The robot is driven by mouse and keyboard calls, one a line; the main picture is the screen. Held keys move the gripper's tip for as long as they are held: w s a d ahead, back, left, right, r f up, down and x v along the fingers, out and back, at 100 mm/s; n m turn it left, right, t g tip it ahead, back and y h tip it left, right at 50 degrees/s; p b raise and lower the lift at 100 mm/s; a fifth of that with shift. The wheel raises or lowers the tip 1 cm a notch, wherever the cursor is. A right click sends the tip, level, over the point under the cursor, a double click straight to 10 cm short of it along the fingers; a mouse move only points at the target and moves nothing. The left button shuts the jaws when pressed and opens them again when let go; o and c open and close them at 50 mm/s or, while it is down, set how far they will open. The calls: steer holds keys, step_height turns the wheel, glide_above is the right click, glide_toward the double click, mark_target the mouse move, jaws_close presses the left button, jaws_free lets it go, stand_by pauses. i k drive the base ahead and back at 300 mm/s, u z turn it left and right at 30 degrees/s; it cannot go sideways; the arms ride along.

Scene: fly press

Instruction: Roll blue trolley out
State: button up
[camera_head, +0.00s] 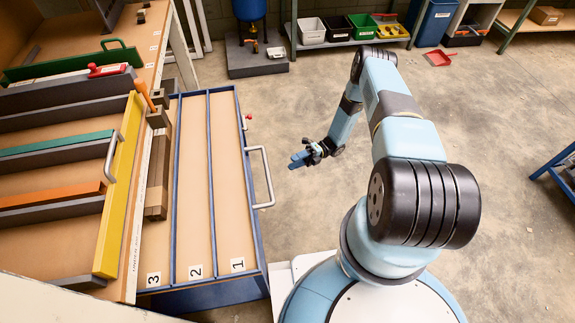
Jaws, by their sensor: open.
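A blue-framed trolley (240,130) with a wooden top stands left of centre. Thin blue dividers split its top into lanes marked 1, 2 and 3. A grey bar handle (268,178) sticks out from its right side, and a small red part (248,117) sits on the same side farther back. Its wheels are hidden. My gripper (295,160) is right of the handle, apart from it, pointing left. It is open and holds nothing visible.
A bench left of the trolley carries grey, green and orange bars and a yellow bar (119,190) with a grey handle. Open concrete floor lies right of the trolley. A blue-legged stand (548,168) is at the right edge. Shelves with bins line the back, with a red dustpan (438,58) nearby.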

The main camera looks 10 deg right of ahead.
mark_target(207, 254)
steer(key=k, duration=1)
